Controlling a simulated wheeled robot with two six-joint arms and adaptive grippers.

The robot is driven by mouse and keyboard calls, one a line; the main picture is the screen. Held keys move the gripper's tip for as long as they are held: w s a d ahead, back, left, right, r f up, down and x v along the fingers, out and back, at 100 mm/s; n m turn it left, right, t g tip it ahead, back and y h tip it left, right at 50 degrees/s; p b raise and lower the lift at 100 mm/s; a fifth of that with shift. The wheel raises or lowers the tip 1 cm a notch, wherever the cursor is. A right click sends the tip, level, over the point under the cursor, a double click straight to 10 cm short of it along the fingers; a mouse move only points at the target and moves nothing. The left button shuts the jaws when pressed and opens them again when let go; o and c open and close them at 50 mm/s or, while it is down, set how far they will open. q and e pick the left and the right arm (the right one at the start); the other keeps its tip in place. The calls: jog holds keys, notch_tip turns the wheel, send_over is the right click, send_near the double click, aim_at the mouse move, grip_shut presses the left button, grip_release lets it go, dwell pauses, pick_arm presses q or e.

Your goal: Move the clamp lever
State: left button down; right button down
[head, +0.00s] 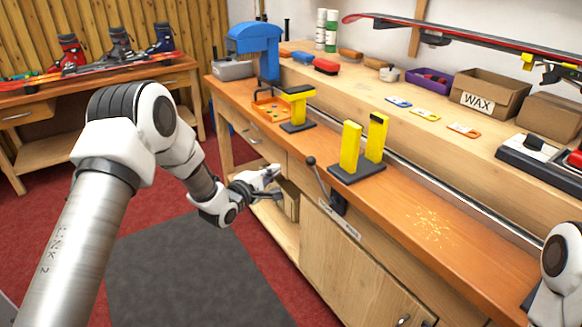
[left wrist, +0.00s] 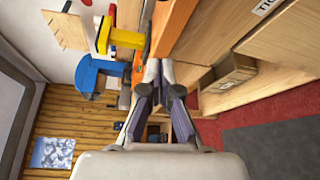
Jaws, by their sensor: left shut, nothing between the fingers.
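The clamp lever (head: 323,182) is a dark rod with a round black knob. It is mounted on the front edge of the workbench, just below the two-post yellow clamp (head: 350,148), and leans up and to the left. My left gripper (head: 276,176) is shut and empty, in front of the bench to the left of the lever's knob, with a visible gap between them. In the left wrist view the closed fingers (left wrist: 159,72) show near the middle. I cannot make out the lever there. My right gripper is out of view; only part of my right arm shows at the right edge.
Another yellow clamp (head: 298,106), an orange tray (head: 268,110) and a blue machine (head: 255,42) stand at the bench's far left end. A cardboard WAX box (head: 490,97) sits on the back shelf. Yellow shavings (head: 432,227) lie on the worktop. The bench front is close to the left gripper.

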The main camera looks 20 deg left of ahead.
pick_arm(q)
jog(key=w+d, duration=0.5)
jog(key=w, duration=0.2)
jog(key=shift+d, duration=0.25)
jog(key=shift+d, duration=0.1)
